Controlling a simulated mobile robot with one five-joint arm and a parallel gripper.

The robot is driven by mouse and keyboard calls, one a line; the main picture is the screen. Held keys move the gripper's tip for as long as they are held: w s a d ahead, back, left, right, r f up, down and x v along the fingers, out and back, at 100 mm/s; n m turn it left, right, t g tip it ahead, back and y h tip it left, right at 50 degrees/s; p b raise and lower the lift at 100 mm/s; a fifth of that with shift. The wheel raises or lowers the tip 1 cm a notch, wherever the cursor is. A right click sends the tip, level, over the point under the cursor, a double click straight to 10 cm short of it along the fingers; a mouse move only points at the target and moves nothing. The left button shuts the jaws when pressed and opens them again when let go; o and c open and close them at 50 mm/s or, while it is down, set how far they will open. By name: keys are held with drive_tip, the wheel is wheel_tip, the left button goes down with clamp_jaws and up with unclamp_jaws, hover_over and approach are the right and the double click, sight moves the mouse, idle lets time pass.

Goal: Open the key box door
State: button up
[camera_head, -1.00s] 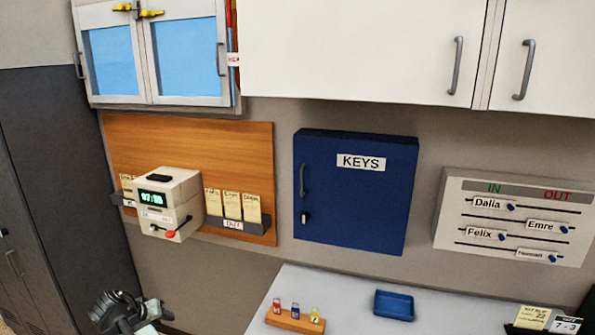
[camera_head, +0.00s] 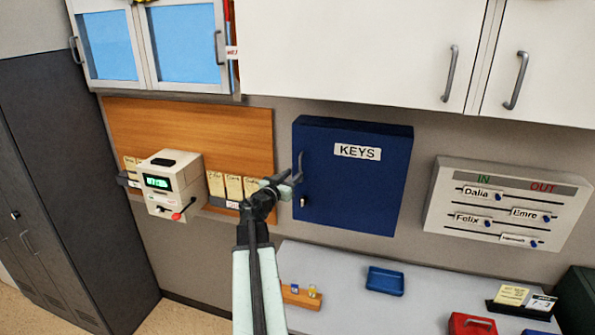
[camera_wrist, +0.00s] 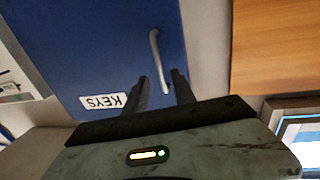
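The dark blue key box (camera_head: 352,190) hangs on the wall with its door shut and a white KEYS label (camera_head: 357,151) on it. Its grey upright handle (camera_head: 300,166) is at the door's left edge, with a small lock (camera_head: 303,201) below. My gripper (camera_head: 286,181) is raised at the handle's lower part. In the wrist view, which is upside down, my gripper (camera_wrist: 162,80) is open, and the end of the handle (camera_wrist: 156,55) shows between its two spread fingers. I cannot tell whether they touch it.
A time clock (camera_head: 172,187) stands out from the wall at left, beside card racks. White cupboards (camera_head: 365,60) hang above. An in/out board (camera_head: 507,207) is at right. Below is a counter (camera_head: 350,300) with a blue tray (camera_head: 385,281) and a red box (camera_head: 473,323).

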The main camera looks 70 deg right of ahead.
sight(300, 169)
drive_tip(key=d, duration=0.4)
drive_tip(key=shift+s+d, duration=0.25)
drive_tip(key=shift+s, duration=0.05)
drive_tip(key=shift+c, duration=0.2)
clamp_jaws()
drive_tip(key=shift+a, duration=0.15)
idle(0.7)
